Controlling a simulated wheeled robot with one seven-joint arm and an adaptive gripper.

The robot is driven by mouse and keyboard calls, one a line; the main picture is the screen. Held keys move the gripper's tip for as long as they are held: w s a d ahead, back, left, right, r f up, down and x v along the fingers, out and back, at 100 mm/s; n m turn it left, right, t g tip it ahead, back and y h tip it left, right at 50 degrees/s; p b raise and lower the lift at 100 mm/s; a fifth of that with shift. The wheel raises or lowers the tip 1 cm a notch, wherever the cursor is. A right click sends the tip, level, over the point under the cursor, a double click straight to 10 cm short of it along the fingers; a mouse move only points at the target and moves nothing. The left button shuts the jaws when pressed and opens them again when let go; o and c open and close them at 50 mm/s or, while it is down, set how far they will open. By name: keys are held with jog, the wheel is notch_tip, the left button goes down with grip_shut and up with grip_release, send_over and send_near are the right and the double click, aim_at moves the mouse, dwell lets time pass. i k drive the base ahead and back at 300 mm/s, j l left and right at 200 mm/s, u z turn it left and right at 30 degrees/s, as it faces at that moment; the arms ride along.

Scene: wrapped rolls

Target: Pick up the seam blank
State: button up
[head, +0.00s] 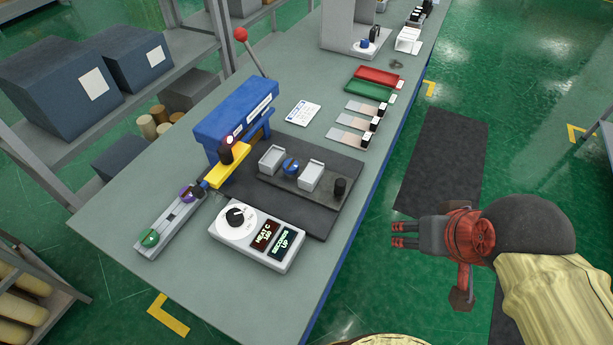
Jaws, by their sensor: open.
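Several flat, pale strips with black ends and small white tags lie in a row on the grey bench (130,215); the nearest (343,136), the middle one (352,121) and the farthest (362,107) look alike. One of these may be the seam blank, but I cannot tell which. My gripper (398,235) has red-tipped fingers and is open and empty. It hangs over the floor to the right of the bench, apart from the strips, with its fingers pointing left.
A blue press (235,115) with a red-knobbed lever, a control box (257,238) with dial and displays, and a dark mat (310,218) with metal blocks stand on the bench. Red (379,77) and green (369,90) trays lie beyond the strips. Shelving stands left.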

aim_at(365, 109)
jog(key=i+l, duration=0.45)
jog(key=i, duration=0.15)
jog(key=i+l, duration=0.4)
jog(key=i, duration=0.2)
jog(key=i+l, duration=0.45)
jog(key=i, duration=0.15)
jog(key=z, duration=0.05)
